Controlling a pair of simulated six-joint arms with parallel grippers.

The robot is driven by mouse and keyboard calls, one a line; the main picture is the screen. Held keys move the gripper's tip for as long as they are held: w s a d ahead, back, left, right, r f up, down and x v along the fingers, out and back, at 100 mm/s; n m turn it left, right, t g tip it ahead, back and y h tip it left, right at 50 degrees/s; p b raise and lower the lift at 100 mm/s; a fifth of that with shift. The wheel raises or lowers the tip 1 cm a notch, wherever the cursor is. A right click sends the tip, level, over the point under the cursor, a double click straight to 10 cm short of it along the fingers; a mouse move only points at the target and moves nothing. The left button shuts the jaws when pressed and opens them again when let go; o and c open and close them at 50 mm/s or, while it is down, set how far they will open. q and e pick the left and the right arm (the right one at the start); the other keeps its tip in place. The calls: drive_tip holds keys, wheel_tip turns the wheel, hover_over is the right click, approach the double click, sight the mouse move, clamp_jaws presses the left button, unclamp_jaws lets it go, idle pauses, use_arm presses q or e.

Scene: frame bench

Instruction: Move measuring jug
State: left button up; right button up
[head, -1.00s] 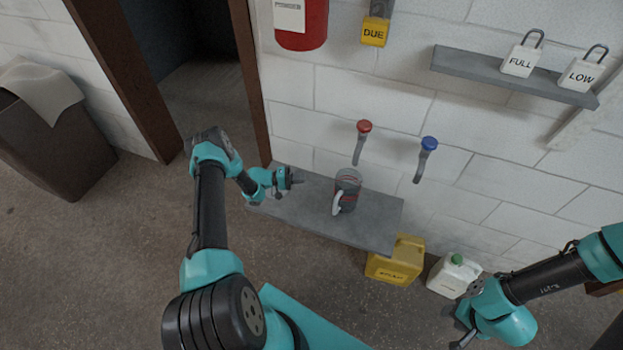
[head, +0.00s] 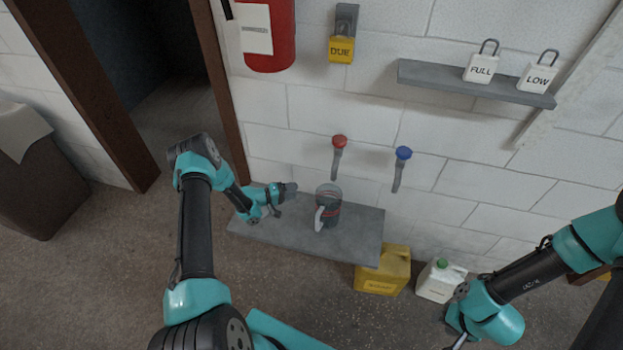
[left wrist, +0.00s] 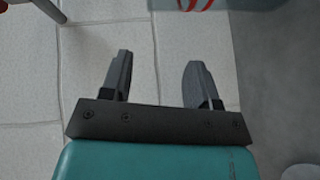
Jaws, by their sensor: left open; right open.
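The measuring jug (head: 328,208) stands upright on a grey ledge against the wall. It is clear with a dark lower part, red markings and a white handle on its front left side. My left gripper (head: 291,190) is open and empty, just left of the jug and apart from it. In the left wrist view, the open fingers (left wrist: 158,70) point toward the jug, whose red-striped edge (left wrist: 215,4) shows at the top. My right gripper (head: 456,333) is open at the lower right, far from the jug and partly cut off by the picture edge.
The ledge (head: 350,250) has bare room in front of the jug. A red-topped tap (head: 339,143) and a blue-topped tap (head: 403,154) are on the wall above. A yellow can (head: 382,270) and a white can (head: 438,282) stand on the floor at right.

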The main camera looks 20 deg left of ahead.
use_arm(q)
drive_tip(key=o, duration=0.5)
drive_tip(key=d+y, duration=0.2)
drive_tip(key=d, duration=0.1)
drive_tip(key=d+r+y, duration=0.1)
drive_tip(key=d, duration=0.1)
drive_tip(key=shift+s+d+g+y, duration=0.15)
drive_tip(key=shift+d+g+y, duration=0.15)
drive_tip(key=shift+g, duration=0.1)
drive_tip(key=s+d+r+m+g+y, duration=0.25)
drive_tip(key=s+d+m+g, duration=0.3)
drive_tip(key=s, duration=0.45)
drive_tip(key=s+d+r+m+g+y, duration=0.2)
drive_tip(key=s+d+r+m+g, duration=0.15)
drive_tip(key=s+d, duration=0.45)
drive_tip(key=w+a+r+m+g+y, duration=0.1)
drive_tip(key=w+a+r+m, duration=0.3)
drive_tip(key=w+m, duration=0.4)
drive_tip(key=w+a+r+m+g+y, duration=0.1)
drive_tip(key=w+a+r+m, duration=0.3)
drive_tip(key=w+m, duration=0.5)
drive_tip(key=shift+w+a+m, duration=0.15)
drive_tip(key=shift+a+m, duration=0.25)
drive_tip(key=shift+m, duration=0.3)
drive_tip(key=shift+f+y, duration=0.1)
drive_tip(key=shift+y, duration=0.15)
